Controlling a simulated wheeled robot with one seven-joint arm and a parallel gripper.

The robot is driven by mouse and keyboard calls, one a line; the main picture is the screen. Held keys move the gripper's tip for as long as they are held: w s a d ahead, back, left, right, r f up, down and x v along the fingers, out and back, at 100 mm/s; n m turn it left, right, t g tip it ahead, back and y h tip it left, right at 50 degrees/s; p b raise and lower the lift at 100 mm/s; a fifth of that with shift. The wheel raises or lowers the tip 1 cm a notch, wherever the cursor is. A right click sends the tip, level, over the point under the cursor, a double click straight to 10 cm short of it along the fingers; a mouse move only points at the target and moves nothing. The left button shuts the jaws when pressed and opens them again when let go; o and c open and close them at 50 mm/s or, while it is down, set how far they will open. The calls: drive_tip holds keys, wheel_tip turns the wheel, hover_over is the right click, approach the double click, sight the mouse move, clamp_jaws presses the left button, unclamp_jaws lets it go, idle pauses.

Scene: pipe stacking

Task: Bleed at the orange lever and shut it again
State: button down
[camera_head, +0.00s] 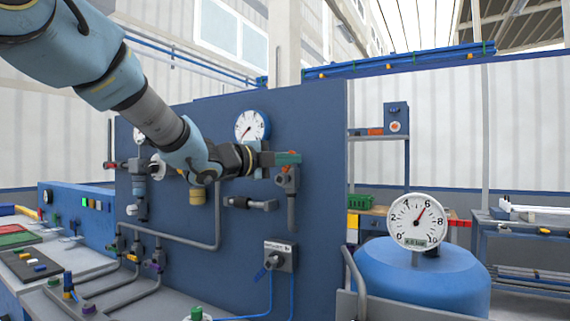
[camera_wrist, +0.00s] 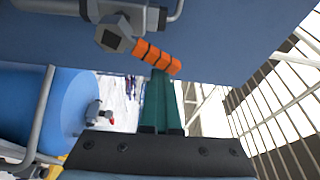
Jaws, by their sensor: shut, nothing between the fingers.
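The orange lever (camera_head: 285,158) sits on a grey valve at the upper right of the blue panel. In the wrist view the orange lever (camera_wrist: 150,55) runs slanting from a grey hex fitting down to the right. My gripper (camera_head: 290,157) reaches it from the left in the head view. In the wrist view my gripper (camera_wrist: 161,76) has its green fingers shut together and empty, with the tips at the lever's outer end. I cannot tell whether they touch it. In the head view fingers and lever overlap, so the lever's exact angle is unclear.
A round gauge (camera_head: 252,126) is on the panel behind my wrist. A grey pipe (camera_head: 291,210) drops below the valve. A blue tank (camera_head: 420,275) with a large gauge (camera_head: 418,221) stands at right. A switch box (camera_head: 280,256) is lower on the panel.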

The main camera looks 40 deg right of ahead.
drive_tip(key=a+b, duration=0.3)
drive_tip(key=a, duration=0.6)
drive_tip(key=shift+s+a, duration=0.2)
drive_tip(key=shift+a, duration=0.15)
drive_tip(key=shift+r, duration=0.1)
